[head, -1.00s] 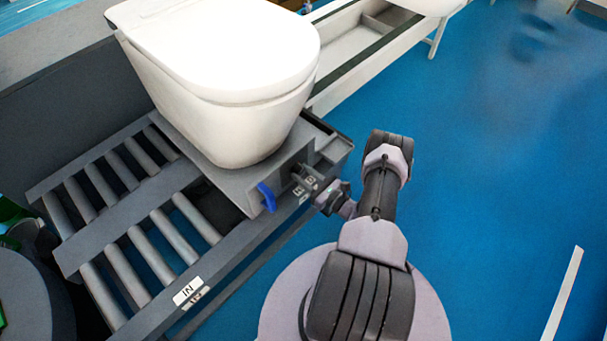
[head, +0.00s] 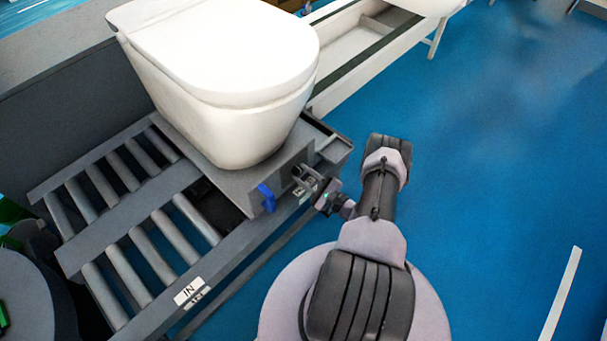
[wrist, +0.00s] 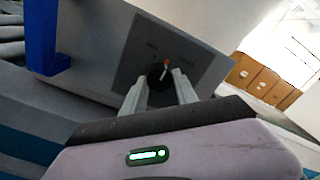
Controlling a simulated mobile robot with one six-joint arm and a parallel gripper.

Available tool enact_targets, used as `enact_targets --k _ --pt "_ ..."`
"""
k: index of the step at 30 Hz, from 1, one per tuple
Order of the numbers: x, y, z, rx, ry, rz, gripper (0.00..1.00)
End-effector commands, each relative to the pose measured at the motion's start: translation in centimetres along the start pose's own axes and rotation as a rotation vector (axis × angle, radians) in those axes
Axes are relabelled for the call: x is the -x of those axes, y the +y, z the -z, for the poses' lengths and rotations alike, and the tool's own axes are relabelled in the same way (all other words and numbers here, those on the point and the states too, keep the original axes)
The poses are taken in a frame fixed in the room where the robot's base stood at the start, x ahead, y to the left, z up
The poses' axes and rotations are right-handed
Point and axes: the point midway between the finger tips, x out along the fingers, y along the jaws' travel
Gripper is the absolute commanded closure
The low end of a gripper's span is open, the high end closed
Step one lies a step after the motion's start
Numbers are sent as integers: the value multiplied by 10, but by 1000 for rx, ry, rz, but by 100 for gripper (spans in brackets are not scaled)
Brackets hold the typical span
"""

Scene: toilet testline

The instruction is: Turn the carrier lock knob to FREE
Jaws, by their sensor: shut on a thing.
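The carrier lock knob (wrist: 157,76) is a small dark round knob with a red-tipped white pointer, on a dark square plate (wrist: 140,50) on the carrier's grey side face. The pointer stands nearly upright, tipped slightly right. Faint labels flank it, too blurred to read. My gripper (wrist: 160,86) is shut on the knob, one pale finger on each side. In the head view my gripper (head: 308,182) reaches the carrier's front face from the right, and the knob is hidden by the fingers. The carrier (head: 232,178) bears a white toilet (head: 220,80).
A blue lever (head: 267,197) sticks out left of the knob; it also shows in the wrist view (wrist: 45,40). The carrier stands on a grey roller conveyor (head: 140,235) with an IN label (head: 188,291). Open blue floor (head: 480,190) lies to the right.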

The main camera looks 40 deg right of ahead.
Motion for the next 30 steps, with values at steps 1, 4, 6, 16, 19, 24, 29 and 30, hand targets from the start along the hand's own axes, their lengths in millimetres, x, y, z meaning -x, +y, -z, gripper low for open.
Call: enact_targets --k 1,4,6,16,19,24,29,30 --pt "0 0 -1 38 1 -1 100" --pt "0 0 -1 133 1 -1 100" --pt "0 0 -1 200 1 -1 100" --pt "0 -1 -1 485 1 -1 100" --pt "0 -1 -1 554 1 -1 100" --pt "0 -1 -1 647 1 0 100" --pt "0 -1 0 704 1 0 100" --pt "0 -1 0 714 1 0 100"
